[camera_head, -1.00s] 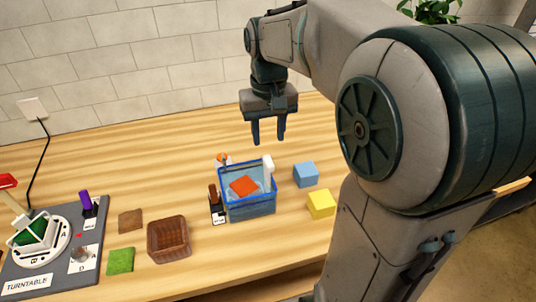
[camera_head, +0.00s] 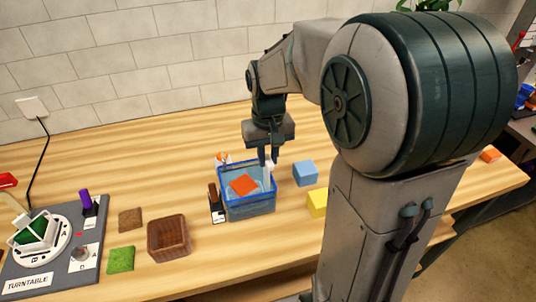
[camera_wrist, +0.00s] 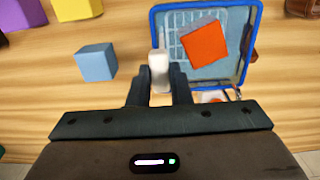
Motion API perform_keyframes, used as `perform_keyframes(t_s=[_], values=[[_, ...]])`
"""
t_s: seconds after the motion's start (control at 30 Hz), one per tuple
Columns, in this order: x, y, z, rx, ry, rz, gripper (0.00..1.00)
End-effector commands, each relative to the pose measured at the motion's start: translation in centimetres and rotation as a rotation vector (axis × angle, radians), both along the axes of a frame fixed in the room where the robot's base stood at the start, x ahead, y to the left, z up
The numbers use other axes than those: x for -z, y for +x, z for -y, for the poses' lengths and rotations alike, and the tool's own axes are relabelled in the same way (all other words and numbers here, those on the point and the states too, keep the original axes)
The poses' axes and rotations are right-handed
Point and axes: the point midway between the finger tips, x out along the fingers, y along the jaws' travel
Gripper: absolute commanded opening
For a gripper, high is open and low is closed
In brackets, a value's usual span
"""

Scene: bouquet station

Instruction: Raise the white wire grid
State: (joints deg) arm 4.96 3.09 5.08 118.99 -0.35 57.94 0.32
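The white wire grid (camera_wrist: 198,30) lies inside a blue-rimmed bin (camera_head: 250,207), partly covered by an orange-red block (camera_head: 243,185). A white upright handle (camera_wrist: 159,68) stands at the bin's edge on the side near the blue cube; it also shows in the head view (camera_head: 268,173). My gripper (camera_head: 268,160) points down just over this handle. In the wrist view its two fingers (camera_wrist: 160,88) are apart, one on each side of the handle. I cannot tell whether either finger touches it.
A blue cube (camera_head: 305,173) and a yellow cube (camera_head: 317,203) stand right of the bin. A brown basket (camera_head: 169,240), green pad (camera_head: 121,260), brown pad (camera_head: 130,218) and turntable board (camera_head: 65,250) are on the left.

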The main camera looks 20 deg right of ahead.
Motion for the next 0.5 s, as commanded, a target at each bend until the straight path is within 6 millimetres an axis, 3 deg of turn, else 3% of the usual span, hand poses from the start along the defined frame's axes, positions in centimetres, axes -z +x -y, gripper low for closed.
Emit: perform_keyframes(t_s=[0.27,0.5], values=[[-1.3,0.0,-0.1,0.000,0.001,0.001,0.00],[-5.6,0.1,0.0,0.000,0.001,0.003,0.00]])
